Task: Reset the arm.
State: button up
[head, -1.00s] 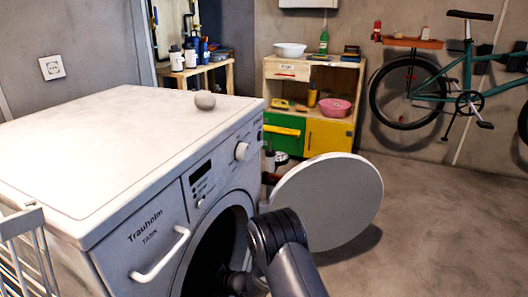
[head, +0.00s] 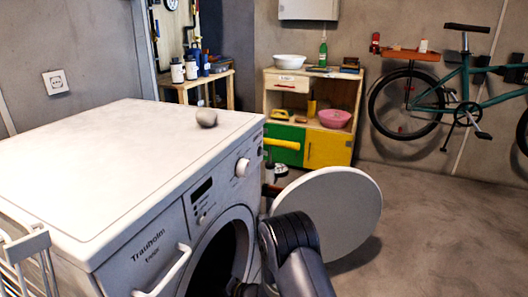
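My arm (head: 290,240) reaches up from the bottom edge of the head view, in front of the washing machine's open drum opening (head: 222,262). My gripper is not clearly visible; a dark part of my arm shows low at the opening, and the end is cut off or hidden. The white washing machine (head: 120,170) fills the left side. Its round door (head: 335,205) stands open, just right of my arm.
A grey round stone-like object (head: 206,117) sits on the machine top. A white wire rack (head: 28,255) stands at the lower left. The floor at right (head: 440,230) is clear.

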jog(key=s+d+b, duration=0.2)
jog(key=s+d, duration=0.1)
jog(key=d, duration=0.6)
jog(key=s+d+b, duration=0.2)
jog(key=s+d, duration=0.2)
jog(key=d, duration=0.5)
jog(key=shift+s, duration=0.25)
jog(key=shift+d, duration=0.1)
